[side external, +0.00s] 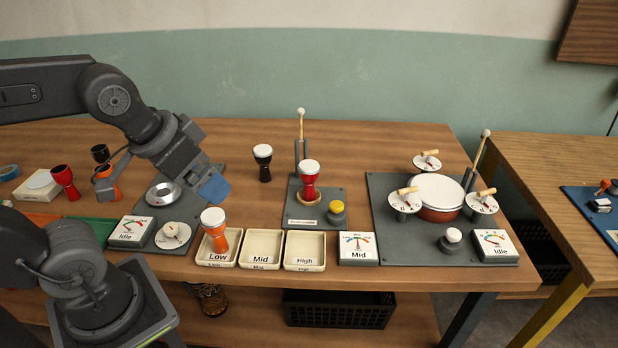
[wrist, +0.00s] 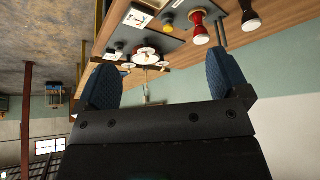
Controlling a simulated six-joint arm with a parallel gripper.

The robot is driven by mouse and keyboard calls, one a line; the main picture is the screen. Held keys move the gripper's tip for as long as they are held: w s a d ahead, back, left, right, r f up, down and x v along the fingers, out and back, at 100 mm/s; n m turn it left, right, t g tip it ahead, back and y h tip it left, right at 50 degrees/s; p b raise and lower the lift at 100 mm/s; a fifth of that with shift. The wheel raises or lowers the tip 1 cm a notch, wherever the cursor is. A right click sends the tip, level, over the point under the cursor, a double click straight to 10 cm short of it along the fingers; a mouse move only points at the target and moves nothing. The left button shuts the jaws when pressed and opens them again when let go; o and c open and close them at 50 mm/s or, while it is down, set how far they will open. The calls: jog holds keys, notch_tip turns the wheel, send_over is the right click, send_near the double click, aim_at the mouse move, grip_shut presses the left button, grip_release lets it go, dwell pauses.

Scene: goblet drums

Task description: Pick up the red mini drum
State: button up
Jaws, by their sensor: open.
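A red mini drum (side external: 309,182) with a white head stands upright in a tan ring on the middle grey board (side external: 293,218). It also shows in the wrist view (wrist: 199,30), near the top right. A second red goblet-shaped piece (side external: 65,182), with no white head visible, stands at the far left. My gripper (side external: 213,188) has blue fingertips and is raised above the table, left of the drum on the board and apart from it. In the wrist view its fingers (wrist: 161,82) are spread wide with nothing between them.
A black drum (side external: 263,162) stands behind the board's left side. An orange drum (side external: 214,232) stands in the Low tray; the Mid tray (side external: 262,249) and High tray (side external: 305,251) are empty. An upright mallet (side external: 301,130) rises behind the red drum. A yellow button (side external: 336,207) is beside it.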

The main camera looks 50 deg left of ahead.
jog(key=w+a+n+y, duration=0.2)
jog(key=w+a+n, duration=0.1)
jog(key=w, duration=0.8)
jog(key=n+g+y, duration=0.1)
jog(key=n+y, duration=0.1)
jog(key=n, duration=0.4)
send_near(309, 166)
jog(key=x, duration=0.5)
jog(key=shift+f, duration=0.4)
jog(key=shift+x, duration=2.9)
jog(key=shift+w+r, duration=0.1)
jog(key=shift+c, duration=0.2)
jog(key=c, duration=1.1)
jog(key=shift+o, duration=0.2)
